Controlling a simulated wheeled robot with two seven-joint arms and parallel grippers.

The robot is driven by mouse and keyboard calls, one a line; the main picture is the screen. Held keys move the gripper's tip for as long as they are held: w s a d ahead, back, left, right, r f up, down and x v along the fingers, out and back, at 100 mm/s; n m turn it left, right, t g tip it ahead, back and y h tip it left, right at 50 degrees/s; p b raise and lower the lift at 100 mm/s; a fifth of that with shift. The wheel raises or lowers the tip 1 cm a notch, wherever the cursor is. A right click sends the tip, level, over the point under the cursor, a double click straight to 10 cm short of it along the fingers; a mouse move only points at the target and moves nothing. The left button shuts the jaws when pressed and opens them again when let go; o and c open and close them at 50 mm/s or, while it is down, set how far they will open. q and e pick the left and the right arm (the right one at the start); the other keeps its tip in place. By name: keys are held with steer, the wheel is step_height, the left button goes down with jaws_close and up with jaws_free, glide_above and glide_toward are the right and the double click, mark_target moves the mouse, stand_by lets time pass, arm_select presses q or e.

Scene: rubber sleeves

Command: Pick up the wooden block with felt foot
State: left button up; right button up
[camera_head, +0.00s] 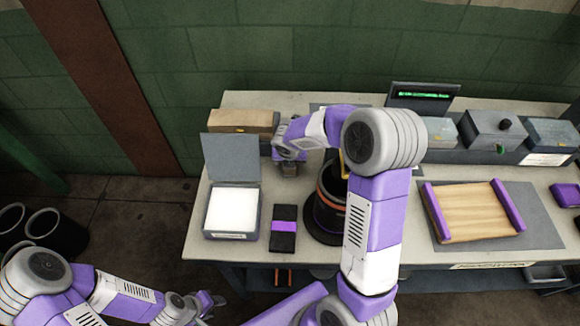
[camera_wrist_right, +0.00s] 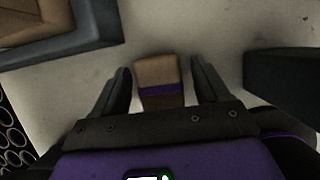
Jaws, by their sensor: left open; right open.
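The wooden block (camera_wrist_right: 155,72), brown with a purple band, stands on the bench top between the fingers of my right gripper (camera_wrist_right: 160,68) in the right wrist view. The jaws are open, one finger on each side, with a visible gap at both sides. The felt foot cannot be made out. In the head view the right gripper (camera_head: 287,152) points down at the back left of the bench, and a bit of the block (camera_head: 289,171) shows under it. My left gripper (camera_head: 208,301) is open and empty, low in front of the bench.
An open box with a white inside (camera_head: 232,211), a black case with a purple band (camera_head: 284,229) and a dark round container (camera_head: 327,214) stand nearby. A cardboard box (camera_head: 243,120) is behind. A wooden tray with purple edges (camera_head: 470,208) lies to the right.

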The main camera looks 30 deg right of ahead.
steer(key=shift+w+d+f, duration=0.1)
steer(key=shift+w+f, duration=0.1)
steer(key=shift+f, duration=0.25)
steer(key=shift+r, duration=0.1)
steer(key=shift+c, duration=0.7)
steer(key=c, duration=0.9)
step_height(320, 180, up, 10)
steer(key=p, duration=0.4)
steer(key=o, duration=0.5)
steer(key=c, duration=0.4)
